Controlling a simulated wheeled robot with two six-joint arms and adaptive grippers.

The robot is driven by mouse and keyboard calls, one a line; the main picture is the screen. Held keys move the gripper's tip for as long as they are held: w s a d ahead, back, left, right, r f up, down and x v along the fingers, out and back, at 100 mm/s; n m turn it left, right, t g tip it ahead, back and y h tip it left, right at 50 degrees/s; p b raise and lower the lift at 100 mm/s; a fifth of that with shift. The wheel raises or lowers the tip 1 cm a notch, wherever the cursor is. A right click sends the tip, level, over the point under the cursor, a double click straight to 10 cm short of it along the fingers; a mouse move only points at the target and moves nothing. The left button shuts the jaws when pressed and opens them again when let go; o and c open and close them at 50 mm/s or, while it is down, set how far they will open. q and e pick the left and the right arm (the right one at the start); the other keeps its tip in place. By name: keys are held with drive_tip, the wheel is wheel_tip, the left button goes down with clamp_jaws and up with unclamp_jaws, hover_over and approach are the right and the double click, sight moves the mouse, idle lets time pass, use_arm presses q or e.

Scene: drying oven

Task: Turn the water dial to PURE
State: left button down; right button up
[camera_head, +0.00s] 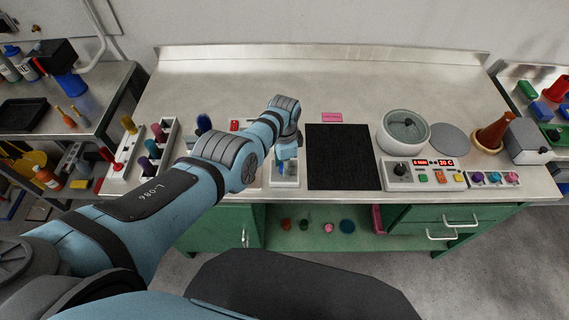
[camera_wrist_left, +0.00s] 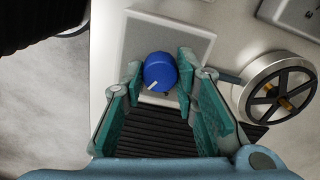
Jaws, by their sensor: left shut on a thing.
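The water dial (camera_wrist_left: 160,74) is a round blue knob with a white pointer mark, on a pale grey box (camera_wrist_left: 200,42) in the left wrist view. The mark points to the lower left of that picture. My left gripper (camera_head: 285,157) reaches down over the box on the bench in the head view. In the left wrist view its teal fingers stand on both sides of the dial, shut on it. The fingers largely hide the dial in the head view. I cannot make out any PURE label. My right gripper is not in view.
A black mat (camera_head: 343,160) lies right of the box. Beyond it stand a round pot (camera_head: 403,128) and a control panel (camera_head: 424,174) with buttons. A rack of coloured handles (camera_head: 148,160) is at the left. The back of the bench (camera_head: 320,75) is clear. A spoked wheel (camera_wrist_left: 280,88) is beside the dial box.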

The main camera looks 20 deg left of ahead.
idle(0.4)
use_arm(q)
drive_tip(key=c, duration=1.3)
unclamp_jaws()
drive_tip(key=shift+w+r, duration=0.15)
drive_tip(key=shift+r, duration=0.4)
wheel_tip(320, 180, up, 11)
drive_tip(key=shift+f, duration=0.1)
